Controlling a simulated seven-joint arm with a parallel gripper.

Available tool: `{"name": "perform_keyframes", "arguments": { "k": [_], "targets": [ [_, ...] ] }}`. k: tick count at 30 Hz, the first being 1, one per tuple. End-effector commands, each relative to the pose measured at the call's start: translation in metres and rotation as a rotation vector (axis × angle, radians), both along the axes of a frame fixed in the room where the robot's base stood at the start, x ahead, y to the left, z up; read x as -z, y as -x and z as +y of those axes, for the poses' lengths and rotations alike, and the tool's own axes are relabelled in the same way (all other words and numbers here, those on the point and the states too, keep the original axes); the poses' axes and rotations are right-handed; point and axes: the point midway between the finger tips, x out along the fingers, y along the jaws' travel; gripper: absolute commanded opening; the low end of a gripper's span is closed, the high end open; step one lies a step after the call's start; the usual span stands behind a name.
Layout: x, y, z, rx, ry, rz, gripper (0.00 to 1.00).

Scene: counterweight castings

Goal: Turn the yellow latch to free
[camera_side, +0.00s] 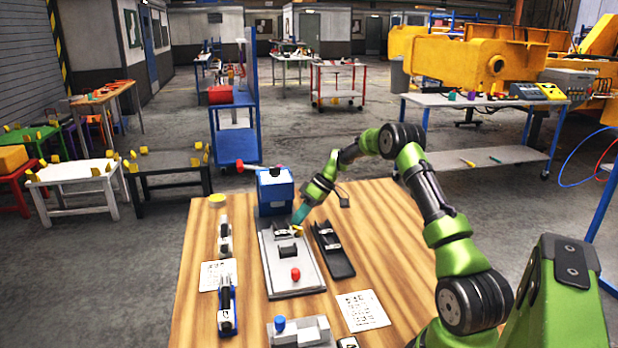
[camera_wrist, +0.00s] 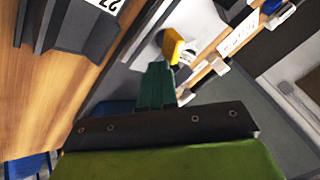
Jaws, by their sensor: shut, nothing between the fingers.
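The yellow latch (camera_side: 298,231) sits at the far right part of a pale grey plate fixture (camera_side: 290,285) on the wooden table. In the wrist view the yellow latch (camera_wrist: 172,46) shows just beyond my fingertips. My gripper (camera_side: 300,217), with teal fingers, points down at the latch from above. In the wrist view my gripper (camera_wrist: 157,66) is shut with nothing between its fingers. I cannot tell whether the fingertips touch the latch. Part of the latch's mounting is hidden or too small to make out.
A blue box (camera_side: 275,190) with a red knob stands behind the plate. A black tray (camera_side: 333,250) lies close on the right. A red knob (camera_side: 295,274) stands on the plate's near part. Blue-and-black tools and a paper sheet (camera_side: 217,275) lie left.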

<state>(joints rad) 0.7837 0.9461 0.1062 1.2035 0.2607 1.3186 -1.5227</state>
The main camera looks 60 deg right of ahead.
Motion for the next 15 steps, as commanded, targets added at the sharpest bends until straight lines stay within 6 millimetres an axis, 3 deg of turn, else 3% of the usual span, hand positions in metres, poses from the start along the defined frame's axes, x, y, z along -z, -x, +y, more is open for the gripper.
{"name": "perform_keyframes", "arguments": {
  "k": [15],
  "targets": [
    [-0.002, 0.017, 0.002, -0.001, -0.002, 0.001, 0.00]
  ]
}}
